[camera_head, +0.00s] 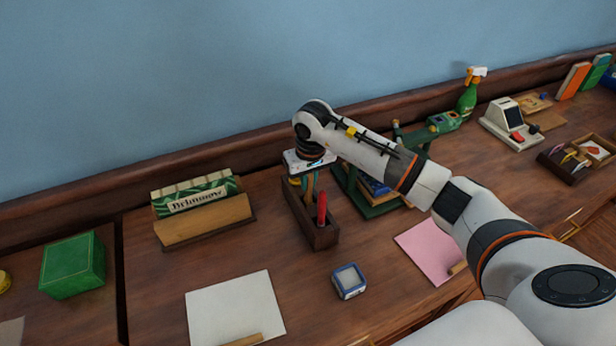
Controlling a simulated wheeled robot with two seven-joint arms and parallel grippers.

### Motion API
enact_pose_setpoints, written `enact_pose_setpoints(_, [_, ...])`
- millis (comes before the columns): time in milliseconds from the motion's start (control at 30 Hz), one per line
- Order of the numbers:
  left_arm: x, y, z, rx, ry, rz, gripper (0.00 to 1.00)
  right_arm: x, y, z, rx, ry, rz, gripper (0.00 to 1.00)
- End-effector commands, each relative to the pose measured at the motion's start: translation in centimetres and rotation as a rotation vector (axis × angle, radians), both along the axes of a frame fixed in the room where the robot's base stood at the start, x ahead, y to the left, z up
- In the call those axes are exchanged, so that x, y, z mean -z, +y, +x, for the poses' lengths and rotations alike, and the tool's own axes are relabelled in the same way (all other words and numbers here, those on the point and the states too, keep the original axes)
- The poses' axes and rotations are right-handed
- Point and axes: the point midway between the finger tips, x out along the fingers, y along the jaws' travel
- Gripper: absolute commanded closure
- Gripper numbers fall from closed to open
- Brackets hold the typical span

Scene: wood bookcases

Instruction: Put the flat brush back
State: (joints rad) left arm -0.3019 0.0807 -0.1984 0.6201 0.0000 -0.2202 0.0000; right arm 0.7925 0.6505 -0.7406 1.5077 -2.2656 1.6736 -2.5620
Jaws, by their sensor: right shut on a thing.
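My right gripper (308,176) is above the back part of a narrow dark wooden holder (325,238) on the desk. It is shut on a thin upright thing with teal and tan parts, which I take to be the flat brush (309,188). The gripper and the holder's walls hide much of it. I cannot tell whether its lower end touches the bottom of the holder. A red item (322,208) stands in the front part of the holder. My left gripper is not in view.
A wooden rack (207,222) with green boxes stands left of the holder. A dark green stand (378,210) with books is close on its right. A small blue-rimmed box (349,281), white paper (236,308) and pink paper (428,250) lie in front.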

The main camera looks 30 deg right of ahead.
Motion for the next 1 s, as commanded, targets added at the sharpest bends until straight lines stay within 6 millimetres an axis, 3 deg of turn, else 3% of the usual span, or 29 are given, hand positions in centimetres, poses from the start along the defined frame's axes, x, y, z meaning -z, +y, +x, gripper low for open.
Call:
enact_pose_setpoints(300, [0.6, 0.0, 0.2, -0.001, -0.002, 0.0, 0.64, 0.4, 0.0, 0.1, 0.0, -0.002, 0.0, 1.0])
enact_pose_setpoints(333, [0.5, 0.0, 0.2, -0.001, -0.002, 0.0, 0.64, 0.3, 0.0, 0.1, 0.0, -0.002, 0.0, 0.84])
enact_pose_setpoints(467, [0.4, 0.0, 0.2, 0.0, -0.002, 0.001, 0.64, 0.2, 0.0, 0.0, 0.0, -0.002, 0.001, 0.64])
enact_pose_setpoints(867, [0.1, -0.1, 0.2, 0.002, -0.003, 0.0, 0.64, -0.5, 0.0, 0.1, 0.0, -0.004, 0.001, 0.64])
enact_pose_setpoints(1000, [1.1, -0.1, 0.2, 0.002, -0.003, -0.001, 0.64, -2.8, 0.0, -0.2, -0.001, -0.009, 0.0, 0.64])
